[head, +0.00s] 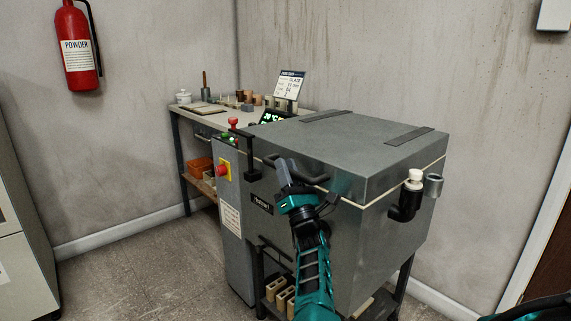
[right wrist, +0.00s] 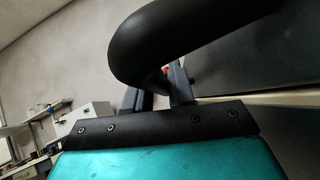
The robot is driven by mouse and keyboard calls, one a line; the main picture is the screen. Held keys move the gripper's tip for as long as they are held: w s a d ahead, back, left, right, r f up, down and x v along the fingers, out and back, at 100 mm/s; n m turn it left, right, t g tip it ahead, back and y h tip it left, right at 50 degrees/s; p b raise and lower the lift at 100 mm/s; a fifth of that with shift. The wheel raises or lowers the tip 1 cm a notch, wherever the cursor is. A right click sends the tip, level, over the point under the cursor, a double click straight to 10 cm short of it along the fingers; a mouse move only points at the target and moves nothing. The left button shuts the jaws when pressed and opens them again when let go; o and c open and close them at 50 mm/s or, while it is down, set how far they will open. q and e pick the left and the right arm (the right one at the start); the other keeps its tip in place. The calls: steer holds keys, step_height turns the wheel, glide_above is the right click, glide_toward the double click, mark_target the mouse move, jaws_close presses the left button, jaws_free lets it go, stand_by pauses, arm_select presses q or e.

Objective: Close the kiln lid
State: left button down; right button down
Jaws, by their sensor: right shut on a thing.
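The grey kiln (head: 330,240) stands in the middle of the head view. Its lid (head: 340,150) lies level over the body, with a thin pale seam between them and no clear gap showing. A black handle (head: 318,180) is on the lid's front face. My right gripper (head: 288,172) is shut on this handle. In the right wrist view the thick black handle (right wrist: 180,35) curves close to the camera and passes to the fingers (right wrist: 155,90); the exact contact is partly hidden. My left gripper is not in view.
A control box with a red button (head: 222,170) adjoins the kiln's left side. A workbench (head: 205,118) with small pots stands behind it. A black pipe fitting (head: 408,200) sticks out at the kiln's right. Open floor (head: 150,265) lies to the left.

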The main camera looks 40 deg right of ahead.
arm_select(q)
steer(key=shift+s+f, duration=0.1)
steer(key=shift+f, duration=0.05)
arm_select(e)
steer(key=shift+f, duration=0.75)
steer(key=c, duration=1.2)
jaws_free()
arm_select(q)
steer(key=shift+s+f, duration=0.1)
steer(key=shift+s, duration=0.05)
arm_select(e)
steer(key=shift+o, duration=0.7)
steer(key=shift+r, duration=0.2)
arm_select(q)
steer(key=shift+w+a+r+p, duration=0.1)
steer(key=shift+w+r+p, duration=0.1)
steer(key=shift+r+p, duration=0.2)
arm_select(e)
steer(key=v, duration=1.3)
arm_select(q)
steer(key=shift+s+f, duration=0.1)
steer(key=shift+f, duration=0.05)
arm_select(e)
steer(key=shift+a+r, duration=0.1)
steer(key=shift+s, duration=0.1)
